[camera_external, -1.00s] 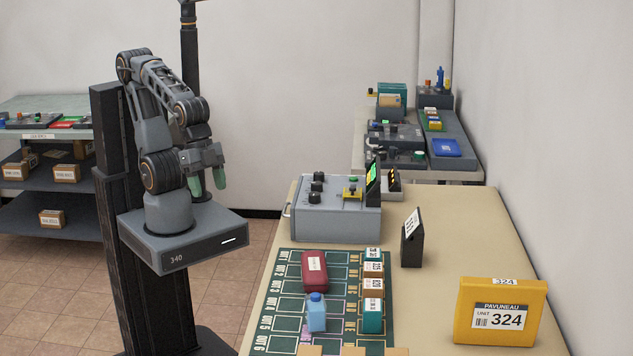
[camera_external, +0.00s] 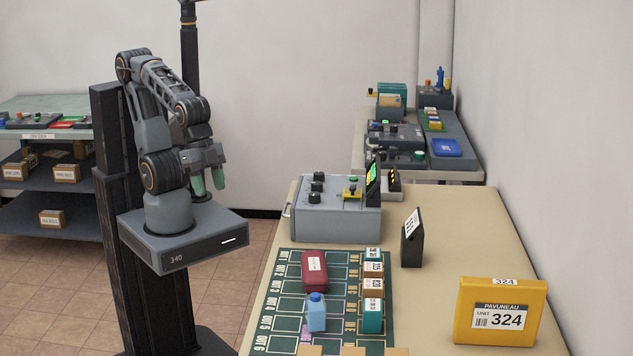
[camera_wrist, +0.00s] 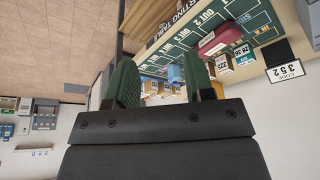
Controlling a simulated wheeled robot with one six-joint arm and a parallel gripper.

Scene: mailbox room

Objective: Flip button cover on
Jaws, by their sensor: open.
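A grey control box (camera_external: 335,222) stands on the near table in the external view. It has several black knobs on its top left, a yellow part (camera_external: 352,190) with a dark stick or lever on its top right, and a raised panel with a green screen (camera_external: 373,174). I cannot make out a button cover for certain at this size. My gripper (camera_external: 208,181) is open and empty, fingers down, left of the box and apart from it. In the wrist view its two green fingers (camera_wrist: 160,84) are spread with nothing between them.
A green sorting mat (camera_external: 285,300) in front of the box holds a dark red case (camera_external: 314,271), a blue bottle (camera_external: 316,312) and small labelled boxes. A black label stand (camera_external: 412,245) and a yellow unit (camera_external: 500,312) stand to the right. Another equipment table (camera_external: 455,174) is behind.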

